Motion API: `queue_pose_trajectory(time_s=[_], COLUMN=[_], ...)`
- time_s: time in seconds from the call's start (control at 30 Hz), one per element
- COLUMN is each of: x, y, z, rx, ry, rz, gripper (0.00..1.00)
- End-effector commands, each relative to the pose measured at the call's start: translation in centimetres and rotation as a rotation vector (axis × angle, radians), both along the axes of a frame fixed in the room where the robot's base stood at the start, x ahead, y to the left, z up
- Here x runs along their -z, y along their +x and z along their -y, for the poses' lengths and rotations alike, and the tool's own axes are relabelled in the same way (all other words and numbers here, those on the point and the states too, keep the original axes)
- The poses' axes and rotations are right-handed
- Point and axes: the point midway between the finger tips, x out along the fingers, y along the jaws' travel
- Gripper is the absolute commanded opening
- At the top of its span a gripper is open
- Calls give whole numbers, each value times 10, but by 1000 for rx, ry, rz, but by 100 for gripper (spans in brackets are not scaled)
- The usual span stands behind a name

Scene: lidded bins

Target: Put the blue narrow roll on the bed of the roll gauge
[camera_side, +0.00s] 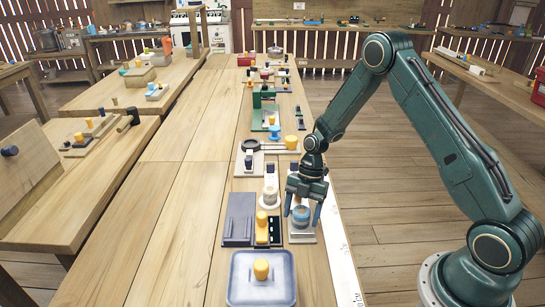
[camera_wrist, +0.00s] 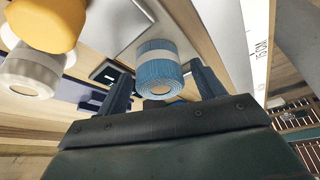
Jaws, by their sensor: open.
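The blue roll (camera_side: 301,213) stands upright on a pale plate (camera_side: 302,237) at the right edge of the bench. In the wrist view it is a ribbed blue cylinder (camera_wrist: 158,72) with a pale band and an open hole at its near end. My gripper (camera_side: 303,207) points down over it. In the wrist view its fingers (camera_wrist: 163,90) are apart, one on each side of the roll, with a gap visible at least on the right. I cannot tell for sure which fixture is the roll gauge; a dark grey flat fixture (camera_side: 238,218) lies to the left.
A yellow roll (camera_side: 262,219) on a black and yellow fixture and a white roll (camera_side: 270,193) stand close to the left of my gripper. A grey square tray (camera_side: 262,291) with a yellow knob is in front. The bench's left part (camera_side: 170,220) is clear.

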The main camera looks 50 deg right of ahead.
Motion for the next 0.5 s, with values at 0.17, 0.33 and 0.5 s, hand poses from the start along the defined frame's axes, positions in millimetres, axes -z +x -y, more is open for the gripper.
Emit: queue_pose_trajectory(time_s=[0.17,0.33,0.5], x=[-12,-33,-58], y=[2,5,8], z=[4,12,23], rx=[2,1,2], ry=[0,-2,-3], rz=[4,5,5], gripper=[68,68,68])
